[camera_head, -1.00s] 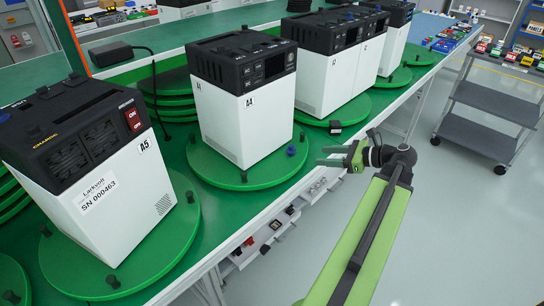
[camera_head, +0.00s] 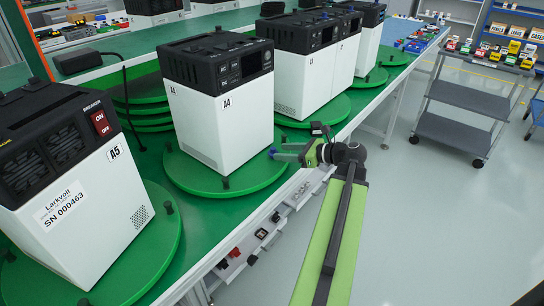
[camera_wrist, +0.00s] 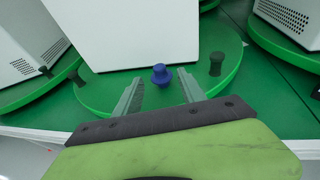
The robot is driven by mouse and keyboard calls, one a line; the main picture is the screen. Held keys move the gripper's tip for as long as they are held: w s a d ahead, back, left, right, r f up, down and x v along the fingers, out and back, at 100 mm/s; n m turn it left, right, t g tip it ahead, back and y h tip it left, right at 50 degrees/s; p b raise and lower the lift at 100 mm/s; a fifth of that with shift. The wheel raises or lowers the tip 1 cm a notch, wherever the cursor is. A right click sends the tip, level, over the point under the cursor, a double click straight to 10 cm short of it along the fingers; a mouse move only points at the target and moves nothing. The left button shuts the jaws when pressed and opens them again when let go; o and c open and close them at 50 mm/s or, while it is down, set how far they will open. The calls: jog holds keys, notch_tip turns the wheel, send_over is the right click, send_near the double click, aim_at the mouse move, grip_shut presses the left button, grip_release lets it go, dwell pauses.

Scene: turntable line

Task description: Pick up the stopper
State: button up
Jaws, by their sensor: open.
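The stopper is a small blue knob (camera_wrist: 160,75) on the rim of the green turntable (camera_head: 190,170) that bears unit A4 (camera_head: 218,125). In the head view the stopper (camera_head: 272,152) shows at the fingertips, partly hidden by them. My gripper (camera_head: 282,153) is open and low over the turntable's right edge. In the wrist view my gripper (camera_wrist: 158,87) has the stopper centred between its fingers, near the tips. The fingers do not visibly touch it.
Black pegs (camera_wrist: 216,63) stand on the rim on both sides of the stopper. A4's white wall rises close behind it. Unit A5 (camera_head: 70,190) stands on a turntable at the left. A small black block (camera_head: 320,129) lies beyond my gripper.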

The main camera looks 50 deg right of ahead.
aim_at(273, 152)
jog(key=shift+w+a+f, duration=0.1)
jog(key=shift+w+f, duration=0.2)
jog(key=shift+w, duration=0.1)
jog(key=b+x, duration=0.2)
jog(key=x, duration=0.2)
jog(key=shift+w, duration=0.1)
grip_shut()
